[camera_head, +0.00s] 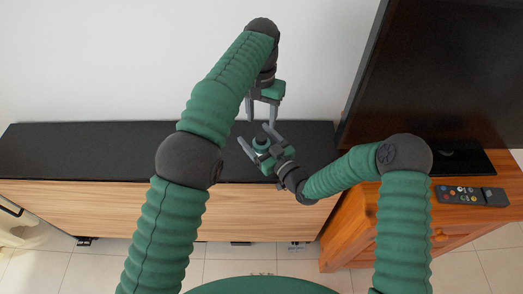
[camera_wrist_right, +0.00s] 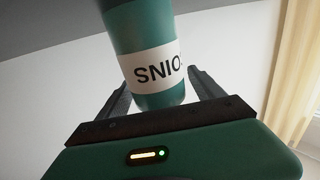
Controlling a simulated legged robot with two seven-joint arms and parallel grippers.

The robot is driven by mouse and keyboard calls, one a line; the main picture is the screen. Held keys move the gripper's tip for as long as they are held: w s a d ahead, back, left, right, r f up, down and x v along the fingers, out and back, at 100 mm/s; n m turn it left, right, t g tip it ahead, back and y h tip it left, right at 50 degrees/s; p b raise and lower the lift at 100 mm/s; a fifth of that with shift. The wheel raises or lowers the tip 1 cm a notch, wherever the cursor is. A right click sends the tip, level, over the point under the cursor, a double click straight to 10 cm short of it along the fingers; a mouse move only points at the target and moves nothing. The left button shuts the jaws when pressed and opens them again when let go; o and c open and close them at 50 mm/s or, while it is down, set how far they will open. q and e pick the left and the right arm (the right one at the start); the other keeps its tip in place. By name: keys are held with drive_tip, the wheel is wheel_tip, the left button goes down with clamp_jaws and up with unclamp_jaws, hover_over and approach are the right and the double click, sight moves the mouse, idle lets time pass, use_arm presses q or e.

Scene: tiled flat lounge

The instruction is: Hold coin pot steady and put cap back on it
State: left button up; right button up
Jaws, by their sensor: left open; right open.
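The coin pot (camera_head: 260,142) is a small green round pot on the black cabinet top in the head view. I cannot make out the cap as a separate thing.
The long black-topped wooden cabinet (camera_head: 90,150) stands against a white wall and is clear to the left. A dark screen (camera_head: 450,80) stands at the right. A remote control (camera_head: 470,196) lies on the orange wooden cabinet (camera_head: 345,235).

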clamp_jaws()
idle(0.6)
